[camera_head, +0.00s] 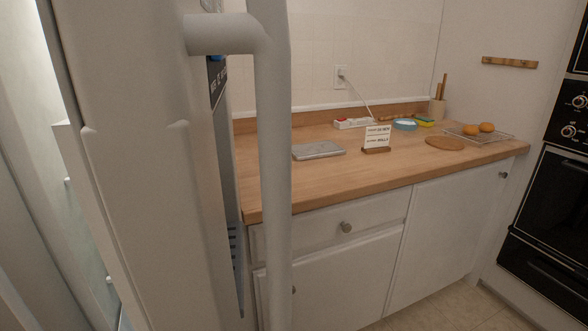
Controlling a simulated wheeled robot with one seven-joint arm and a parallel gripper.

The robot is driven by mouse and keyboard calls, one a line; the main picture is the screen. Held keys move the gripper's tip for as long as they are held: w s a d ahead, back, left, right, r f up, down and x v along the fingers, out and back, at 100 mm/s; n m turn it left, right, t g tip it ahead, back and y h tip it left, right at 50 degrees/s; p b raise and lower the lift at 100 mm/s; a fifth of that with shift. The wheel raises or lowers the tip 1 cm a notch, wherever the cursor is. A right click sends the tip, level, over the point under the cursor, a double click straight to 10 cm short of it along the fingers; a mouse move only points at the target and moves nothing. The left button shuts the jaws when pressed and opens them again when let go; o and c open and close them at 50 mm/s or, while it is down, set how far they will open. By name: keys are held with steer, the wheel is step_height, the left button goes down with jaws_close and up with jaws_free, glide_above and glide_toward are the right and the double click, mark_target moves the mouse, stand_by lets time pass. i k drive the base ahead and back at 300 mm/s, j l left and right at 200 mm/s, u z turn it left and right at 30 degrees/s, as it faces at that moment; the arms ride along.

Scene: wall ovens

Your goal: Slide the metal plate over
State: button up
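A flat grey rectangular metal plate (318,150) lies on the wooden countertop (330,185), on its left part. A thick white vertical bar in front of the counter passes just left of the plate. A small sign on a wooden base (376,139) stands to the right of the plate, apart from it. My gripper is not in view.
A white power strip (353,123), blue bowl (404,125), round wooden board (445,143) and wire rack (479,135) with orange round items are on the counter. A white door with a bar handle (272,180) blocks the left. Black ovens (553,200) stand right.

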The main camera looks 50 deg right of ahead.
mark_target(304, 152)
steer(key=k, duration=0.55)
steer(key=l+z, duration=0.2)
steer(key=z, duration=1.15)
steer(key=i+l, duration=0.25)
steer(key=i, duration=0.15)
steer(key=i+l, duration=0.25)
steer(key=i+l+z, duration=0.1)
steer(key=i+l, duration=0.15)
steer(key=i, duration=0.25)
